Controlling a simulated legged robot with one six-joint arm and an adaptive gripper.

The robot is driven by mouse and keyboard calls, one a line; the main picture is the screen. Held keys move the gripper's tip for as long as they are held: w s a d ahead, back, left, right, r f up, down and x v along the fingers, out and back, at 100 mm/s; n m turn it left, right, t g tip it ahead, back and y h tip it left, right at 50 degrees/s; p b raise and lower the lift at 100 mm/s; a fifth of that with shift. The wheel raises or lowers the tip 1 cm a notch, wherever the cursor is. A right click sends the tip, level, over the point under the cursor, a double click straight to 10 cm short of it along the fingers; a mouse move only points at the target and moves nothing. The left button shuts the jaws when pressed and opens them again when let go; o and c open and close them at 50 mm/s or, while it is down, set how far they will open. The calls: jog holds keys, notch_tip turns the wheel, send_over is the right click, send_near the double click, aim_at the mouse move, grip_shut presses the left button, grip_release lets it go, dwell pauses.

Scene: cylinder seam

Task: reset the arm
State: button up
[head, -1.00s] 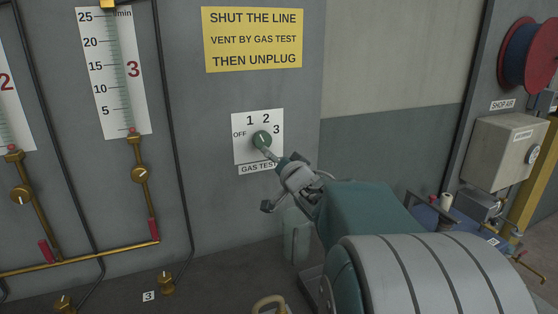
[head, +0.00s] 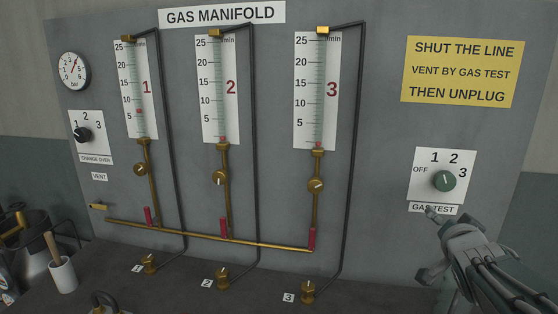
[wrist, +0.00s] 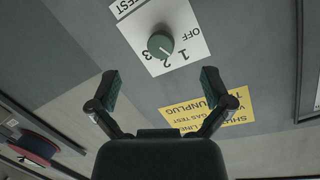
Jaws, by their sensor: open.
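My gripper (head: 432,245) is at the lower right of the head view, in front of the panel, below the gas test knob and apart from it. In the wrist view my gripper (wrist: 160,82) has its two fingers spread wide with nothing between them. The green gas test knob (head: 444,181) sits on a white plate marked OFF, 1, 2, 3. The knob also shows beyond the fingertips in the wrist view (wrist: 160,43), where its white mark points toward the 1 and 2 side. Part of the GAS TEST label is hidden by a fingertip.
The grey panel carries three flow tubes with brass valves, the third tube (head: 317,90) nearest the knob. A brass pipe (head: 200,233) runs below them. A yellow sign (head: 460,72) hangs above the knob. A white cup (head: 62,275) and brass fittings stand along the bottom.

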jog(key=s+a+f+n+g+y, duration=0.2)
jog(key=s+a+f+n+g, duration=0.2)
jog(key=s+a, duration=0.6)
jog(key=s+a+f+n+g+y, duration=0.3)
jog(key=s+a+f+n+g, duration=0.2)
jog(key=s+a, duration=0.5)
notch_tip(320, 180, down, 3)
jog(key=shift+s+a+r+n, duration=0.15)
jog(key=shift+s+a+n, duration=0.15)
jog(key=shift+s+a, duration=0.15)
